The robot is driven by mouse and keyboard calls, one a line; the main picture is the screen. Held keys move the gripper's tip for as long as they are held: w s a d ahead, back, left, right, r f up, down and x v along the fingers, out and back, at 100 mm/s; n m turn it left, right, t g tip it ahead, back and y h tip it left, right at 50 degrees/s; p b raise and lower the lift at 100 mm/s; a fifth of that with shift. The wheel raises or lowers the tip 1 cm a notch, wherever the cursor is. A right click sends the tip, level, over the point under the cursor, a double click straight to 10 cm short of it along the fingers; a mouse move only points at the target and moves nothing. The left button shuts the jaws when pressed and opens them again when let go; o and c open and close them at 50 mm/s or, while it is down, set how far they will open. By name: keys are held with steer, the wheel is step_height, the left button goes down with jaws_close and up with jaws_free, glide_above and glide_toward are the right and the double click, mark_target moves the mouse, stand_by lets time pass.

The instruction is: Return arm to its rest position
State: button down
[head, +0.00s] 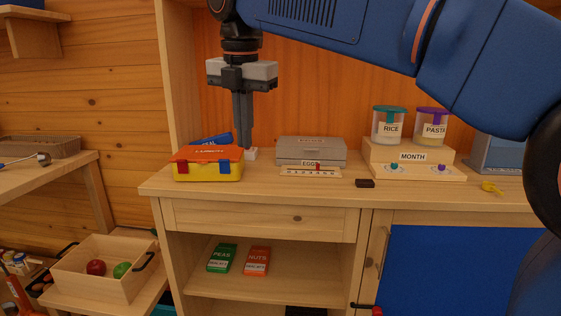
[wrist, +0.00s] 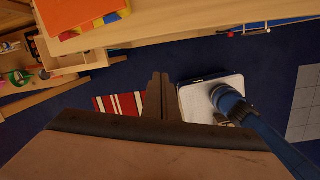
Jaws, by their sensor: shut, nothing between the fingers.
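My blue arm reaches across the top of the head view from the right. My gripper (head: 245,146) hangs pointing down at the upper left, its fingers together and empty. In the head view its tips appear just above the small pale block, behind the right end of the yellow lunch box with an orange lid (head: 208,164); whether they touch anything I cannot tell. In the wrist view the closed fingers (wrist: 160,78) show over the dark blue floor, with the counter edge above.
A wooden crate (head: 98,281) with fruit stands lower left. A red-striped mat (wrist: 120,104) lies on the floor.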

steer(key=s+d+f+m, duration=0.2)
steer(key=d+f+m, duration=0.25)
steer(key=d, duration=0.35)
steer(key=s+d+f+m+t, duration=0.1)
steer(key=s+d+f+m, duration=0.15)
steer(key=d+m, duration=0.45)
steer(key=s+d+f+m, duration=0.1)
steer(key=d+f+m, duration=0.35)
steer(key=d, duration=0.35)
steer(key=s+d+f+m+t, duration=0.1)
steer(key=s+d+f+m, duration=0.5)
steer(key=f, duration=0.4)
steer(key=s+d+f+m+t, duration=0.1)
steer(key=s+d+f+m, duration=0.6)
steer(key=f, duration=0.4)
steer(key=shift+s+d+m, duration=0.25)
steer(key=shift+s+m, duration=0.6)
steer(key=shift+m, duration=0.35)
steer(key=shift+f, duration=0.1)
